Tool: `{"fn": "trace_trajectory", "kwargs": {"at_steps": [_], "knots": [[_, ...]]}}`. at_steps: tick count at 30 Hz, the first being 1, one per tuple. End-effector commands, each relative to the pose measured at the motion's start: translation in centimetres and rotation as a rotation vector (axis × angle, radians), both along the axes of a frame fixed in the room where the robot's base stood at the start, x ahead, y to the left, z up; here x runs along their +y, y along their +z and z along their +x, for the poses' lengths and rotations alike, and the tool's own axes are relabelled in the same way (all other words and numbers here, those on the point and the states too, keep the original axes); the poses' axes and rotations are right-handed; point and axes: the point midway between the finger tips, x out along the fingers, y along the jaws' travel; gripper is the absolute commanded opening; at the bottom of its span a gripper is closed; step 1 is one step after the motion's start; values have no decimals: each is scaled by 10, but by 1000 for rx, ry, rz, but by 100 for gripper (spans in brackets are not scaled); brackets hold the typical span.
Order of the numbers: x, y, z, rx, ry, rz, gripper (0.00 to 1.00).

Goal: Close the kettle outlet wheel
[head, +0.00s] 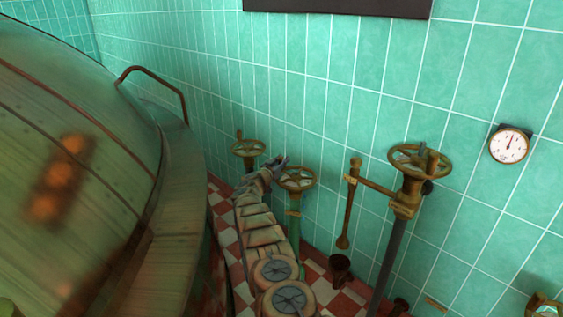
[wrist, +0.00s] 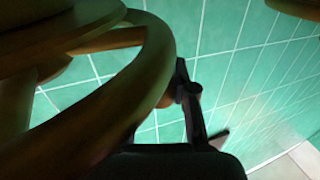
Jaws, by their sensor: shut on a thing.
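Three brass handwheels stand along the tiled wall. The middle wheel (head: 311,182) sits on a green pipe with a small yellow tag below it. My gripper (head: 281,162) is at this wheel's left rim in the head view. In the wrist view the thick curved wheel rim (wrist: 152,72) fills the left side, very close. A dark finger of my gripper (wrist: 184,96) shows against the rim, and my gripper is shut on it. The other finger is mostly hidden. I cannot read any label that names the outlet wheel.
A large copper kettle (head: 70,150) with a curved handrail fills the left. Another handwheel (head: 249,150) stands behind my gripper. A larger wheel (head: 420,160) on a dark pipe stands right. A round gauge (head: 509,146) hangs on the wall. The floor is red-and-white checkered.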

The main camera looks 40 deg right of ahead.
Motion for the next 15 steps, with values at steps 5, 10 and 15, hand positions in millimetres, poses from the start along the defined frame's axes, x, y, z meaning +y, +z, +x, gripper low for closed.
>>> {"fn": "trace_trajectory", "kwargs": {"at_steps": [5,10,15], "knots": [[-10,-1,-9,0,-22,-1,0],[-10,-1,-9,0,-22,-1,0],[-9,-1,-8,0,-20,-1,37]]}}
